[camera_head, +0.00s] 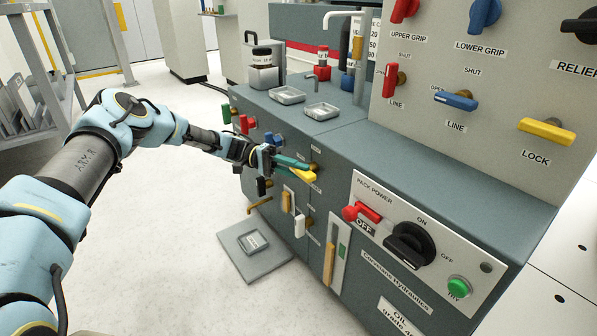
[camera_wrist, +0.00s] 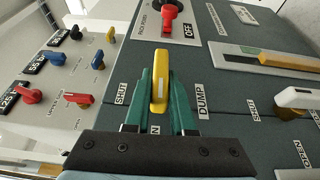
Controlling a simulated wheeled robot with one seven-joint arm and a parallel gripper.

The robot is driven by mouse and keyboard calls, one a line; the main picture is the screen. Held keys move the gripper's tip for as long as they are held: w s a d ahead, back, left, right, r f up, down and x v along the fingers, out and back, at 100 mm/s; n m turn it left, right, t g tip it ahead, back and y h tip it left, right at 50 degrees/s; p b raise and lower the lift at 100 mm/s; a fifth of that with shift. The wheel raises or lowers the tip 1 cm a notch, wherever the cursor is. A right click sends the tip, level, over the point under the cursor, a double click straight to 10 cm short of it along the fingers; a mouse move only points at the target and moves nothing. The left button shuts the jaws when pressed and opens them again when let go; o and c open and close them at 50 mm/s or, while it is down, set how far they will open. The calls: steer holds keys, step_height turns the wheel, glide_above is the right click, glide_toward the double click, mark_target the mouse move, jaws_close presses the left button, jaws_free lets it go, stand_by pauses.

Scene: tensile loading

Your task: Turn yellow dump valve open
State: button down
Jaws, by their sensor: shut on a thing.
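The yellow dump valve handle (camera_head: 302,176) is on the front face of the grey cabinet. In the wrist view the handle (camera_wrist: 160,82) stands between the two green fingers of my gripper (camera_wrist: 160,98). The labels "DUMP" (camera_wrist: 203,100) and "SHUT" (camera_wrist: 121,93) flank it, and another label below it is partly hidden by the fingers. In the head view my gripper (camera_head: 290,166) reaches the handle from the left and is shut on it. The handle's mount is mostly hidden behind the gripper.
The "PACK POWER" panel (camera_head: 470,262) with red and black knobs is to the right. Metal trays (camera_head: 288,95) lie on the cabinet top. A grey slab (camera_head: 236,262) is on the floor.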

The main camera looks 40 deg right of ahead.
steer(key=c, duration=0.8)
jaws_free()
steer(key=shift+o, duration=0.2)
steer(key=v, duration=1)
steer(key=shift+w, duration=0.35)
steer(key=shift+a, duration=0.15)
